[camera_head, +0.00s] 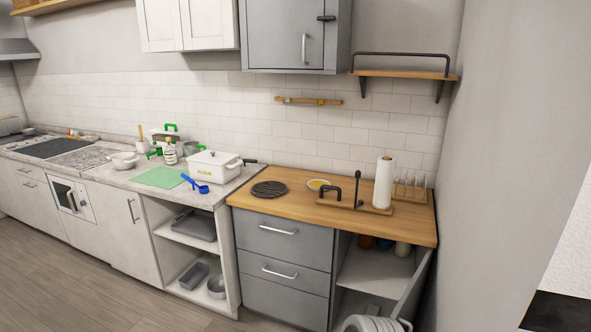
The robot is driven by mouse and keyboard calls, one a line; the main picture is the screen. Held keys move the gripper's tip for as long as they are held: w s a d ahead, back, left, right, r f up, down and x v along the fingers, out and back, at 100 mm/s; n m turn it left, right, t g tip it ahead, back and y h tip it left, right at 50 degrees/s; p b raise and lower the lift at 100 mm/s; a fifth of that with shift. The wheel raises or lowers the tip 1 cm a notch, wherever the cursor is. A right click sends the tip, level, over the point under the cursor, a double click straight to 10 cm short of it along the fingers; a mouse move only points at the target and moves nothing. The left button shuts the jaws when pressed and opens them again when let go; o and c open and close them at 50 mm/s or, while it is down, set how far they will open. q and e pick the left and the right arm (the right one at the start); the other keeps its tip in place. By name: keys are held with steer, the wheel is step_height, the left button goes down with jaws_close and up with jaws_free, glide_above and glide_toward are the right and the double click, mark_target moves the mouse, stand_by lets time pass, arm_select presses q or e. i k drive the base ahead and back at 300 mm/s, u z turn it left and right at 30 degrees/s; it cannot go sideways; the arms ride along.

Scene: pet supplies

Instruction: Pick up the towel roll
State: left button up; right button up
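The towel roll (384,184) is a tall white cylinder. It stands upright at the back right of the wooden countertop (300,213), on or just behind a small wooden board (352,206) with a black handle. Neither of my grippers shows in the head view.
A wooden dish rack (411,189) stands just right of the roll. A black trivet (269,189) and yellow dish (318,184) lie to its left. A shelf (405,74) with a black rail hangs above. A grey wall (500,150) closes the right side. The floor (90,270) in front is clear.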

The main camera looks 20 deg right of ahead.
mark_target(384, 179)
steer(key=u, duration=0.2)
steer(key=i, duration=1.75)
steer(key=z, duration=0.4)
